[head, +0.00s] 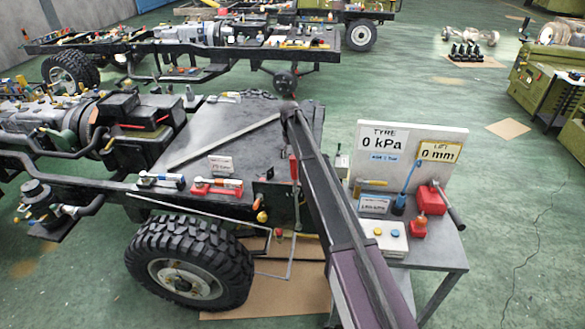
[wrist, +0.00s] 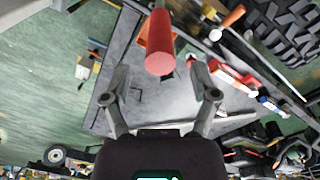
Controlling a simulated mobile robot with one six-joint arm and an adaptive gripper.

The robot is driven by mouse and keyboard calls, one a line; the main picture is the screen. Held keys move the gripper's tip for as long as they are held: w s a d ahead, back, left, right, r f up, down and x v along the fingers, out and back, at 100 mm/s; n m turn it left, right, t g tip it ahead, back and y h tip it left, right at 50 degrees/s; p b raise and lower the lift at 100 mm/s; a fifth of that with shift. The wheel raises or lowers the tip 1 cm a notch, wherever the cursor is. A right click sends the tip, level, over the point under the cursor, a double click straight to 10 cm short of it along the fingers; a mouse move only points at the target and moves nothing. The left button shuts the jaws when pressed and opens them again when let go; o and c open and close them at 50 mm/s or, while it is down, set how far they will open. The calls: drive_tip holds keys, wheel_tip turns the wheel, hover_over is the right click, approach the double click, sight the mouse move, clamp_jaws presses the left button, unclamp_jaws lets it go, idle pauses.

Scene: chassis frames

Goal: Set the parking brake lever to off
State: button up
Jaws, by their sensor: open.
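A red cylindrical lever handle (wrist: 160,45), which looks like the parking brake lever, points towards the wrist camera. Its round end lies between and just beyond the fingertips of my gripper (wrist: 160,78). The gripper is open, with one finger on each side and visible gaps to the handle. In the head view a red upright lever handle (head: 294,166) shows just left of my arm, by the chassis frame. My gripper cannot be made out in the head view.
A bench (head: 440,262) right of my arm holds a white gauge board (head: 450,140) reading 0 kPa and 0 mm. A large tyre (head: 190,262) stands left. Small red and white items (head: 217,187) lie along the frame rail. Green floor is open at right.

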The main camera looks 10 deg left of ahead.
sight(293, 163)
drive_tip(key=shift+d+f+b, duration=0.15)
drive_tip(key=shift+f+b, duration=2.1)
drive_tip(key=shift+f, duration=0.3)
drive_tip(key=shift+c, duration=0.2)
clamp_jaws()
